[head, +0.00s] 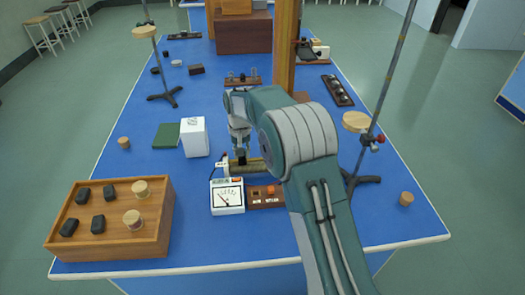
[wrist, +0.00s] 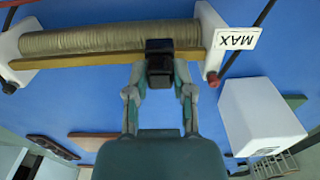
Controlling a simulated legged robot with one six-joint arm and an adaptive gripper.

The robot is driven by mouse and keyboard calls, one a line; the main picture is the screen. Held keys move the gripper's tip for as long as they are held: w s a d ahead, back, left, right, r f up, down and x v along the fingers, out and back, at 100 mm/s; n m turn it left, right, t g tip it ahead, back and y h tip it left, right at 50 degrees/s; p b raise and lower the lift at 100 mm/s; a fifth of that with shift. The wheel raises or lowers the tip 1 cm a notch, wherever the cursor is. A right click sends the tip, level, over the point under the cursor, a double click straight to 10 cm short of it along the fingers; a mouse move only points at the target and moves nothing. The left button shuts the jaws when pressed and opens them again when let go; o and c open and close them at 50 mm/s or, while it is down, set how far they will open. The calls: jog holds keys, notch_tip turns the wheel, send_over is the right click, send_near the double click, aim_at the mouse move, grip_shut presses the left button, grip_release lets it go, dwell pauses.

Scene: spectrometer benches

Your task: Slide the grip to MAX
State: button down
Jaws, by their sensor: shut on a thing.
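The black grip (wrist: 160,62) sits on the brass bar (wrist: 100,58) of a slide rheostat with a wound coil (wrist: 95,38). My gripper (wrist: 160,75) is shut on the grip; it also shows in the head view (head: 240,150), above the rheostat. In the wrist view, the MAX label (wrist: 236,40) is upside down at the coil's right end. The grip is right of the coil's middle, with a short stretch of bar between it and the white end block (wrist: 209,38). In the head view, my arm hides much of the rheostat, and the MAX tag (head: 222,164) is at its left end.
A white meter (head: 227,197) and a brown wooden box (head: 265,196) stand in front of the rheostat. A white block (head: 194,137) stands to the left; it also shows in the wrist view (wrist: 262,112). A wooden tray (head: 150,240) is front left. A clamp stand (head: 362,182) is right.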

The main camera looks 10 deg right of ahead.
jog(key=shift+a+f, duration=0.15)
jog(key=shift+a, duration=1.3)
jog(key=shift+c, duration=2.4)
grip_release()
jog(key=shift+a, duration=0.3)
jog(key=shift+d+r, duration=0.15)
jog(key=shift+r, duration=0.1)
notch_tip(320, 180, up, 11)
jog(key=shift+a+r, duration=0.2)
jog(key=shift+a, duration=0.05)
